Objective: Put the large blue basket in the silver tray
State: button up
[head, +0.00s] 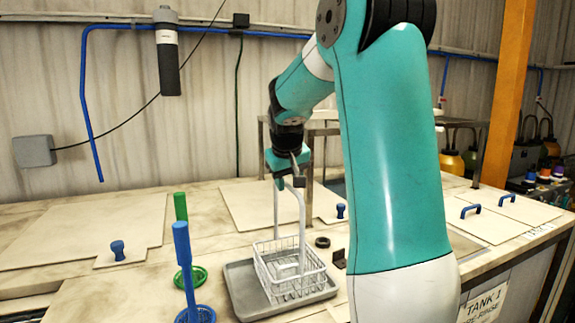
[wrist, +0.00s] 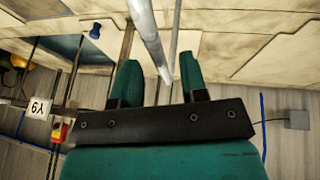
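A white wire basket (head: 291,270) with a tall hoop handle stands in the tray. My gripper (head: 288,180) is at the top of that handle, pointing down. In the wrist view the handle bar (wrist: 146,32) runs between my spread fingers (wrist: 160,78), with gaps showing beside it. The blue basket is not in the wrist view.
A small dark ring (head: 322,242) lies behind the tray. Tank lids with blue knobs (head: 118,250) cover the worktop left and back. My arm hides the area right of the tray.

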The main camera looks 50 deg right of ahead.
jog(key=b+v, duration=0.2)
jog(key=v, duration=0.7)
jog(key=a+f+n+y, duration=0.2)
jog(key=a+f+n, duration=0.15)
jog(key=a, duration=0.75)
jog(key=a+f+n+y, duration=0.25)
jog(key=a+f, duration=0.25)
jog(key=a, duration=0.6)
jog(key=s+a+f+n+g+y, duration=0.1)
jog(key=s+a+f+n+y, duration=0.1)
jog(key=s+a, duration=0.5)
jog(key=s+a+f+n+g+y, duration=0.1)
jog(key=s+a+f+n, duration=0.3)
jog(key=s+a, duration=0.4)
jog(key=a+y, duration=0.1)
jog(key=a, duration=0.1)
jog(key=shift+s+a+f+n+g, duration=0.15)
jog(key=shift+s+a+n+g, duration=0.2)
jog(key=shift+a+n+g, duration=0.05)
jog(key=shift+f, duration=0.1)
